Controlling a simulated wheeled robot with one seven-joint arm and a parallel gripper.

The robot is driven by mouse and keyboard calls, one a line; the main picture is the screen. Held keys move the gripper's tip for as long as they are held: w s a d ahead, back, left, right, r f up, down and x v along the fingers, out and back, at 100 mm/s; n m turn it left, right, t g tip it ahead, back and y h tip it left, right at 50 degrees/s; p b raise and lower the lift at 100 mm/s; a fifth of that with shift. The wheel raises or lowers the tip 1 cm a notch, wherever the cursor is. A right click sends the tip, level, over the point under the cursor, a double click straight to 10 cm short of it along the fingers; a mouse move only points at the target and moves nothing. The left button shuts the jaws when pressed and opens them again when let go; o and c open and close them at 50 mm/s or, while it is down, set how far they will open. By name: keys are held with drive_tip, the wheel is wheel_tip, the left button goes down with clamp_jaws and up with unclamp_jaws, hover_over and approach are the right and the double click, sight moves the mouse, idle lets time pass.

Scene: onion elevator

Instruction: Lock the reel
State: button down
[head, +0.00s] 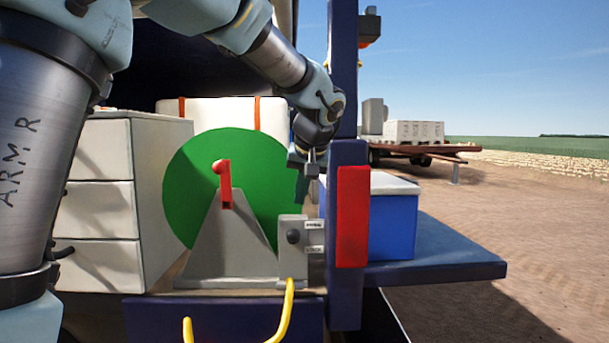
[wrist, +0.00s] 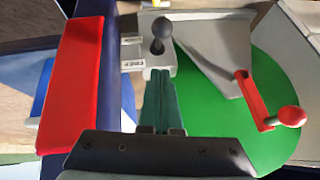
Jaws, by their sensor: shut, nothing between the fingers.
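The reel (head: 270,175) is a large green disc on a grey stand (head: 230,250), with a red crank (head: 225,185) on its front. A small grey box (head: 293,262) beside the stand carries a dark round knob (head: 293,237) and two small labels that I cannot read surely. In the wrist view the knob (wrist: 163,28) sits on a short stem just beyond my fingertips. My gripper (head: 312,172) is above the box, near the reel's right edge. In the wrist view my gripper's fingers (wrist: 158,75) are together and empty, apart from the knob.
A dark blue post (head: 344,80) with a red block (head: 353,216) stands close right of my gripper. A blue box (head: 394,220) sits on a ledge (head: 440,262) beyond it. White drawers (head: 105,195) stand left of the reel.

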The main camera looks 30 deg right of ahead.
sight(297, 231)
drive_tip(key=shift+w+a+f+p, duration=0.1)
drive_tip(key=shift+a+f+p, duration=0.15)
drive_tip(key=shift+f, duration=1.05)
drive_tip(key=shift+w+a+f+p, duration=0.1)
drive_tip(key=shift+a+f, duration=0.1)
drive_tip(key=shift+f, duration=1.1)
drive_tip(key=shift+f, duration=0.1)
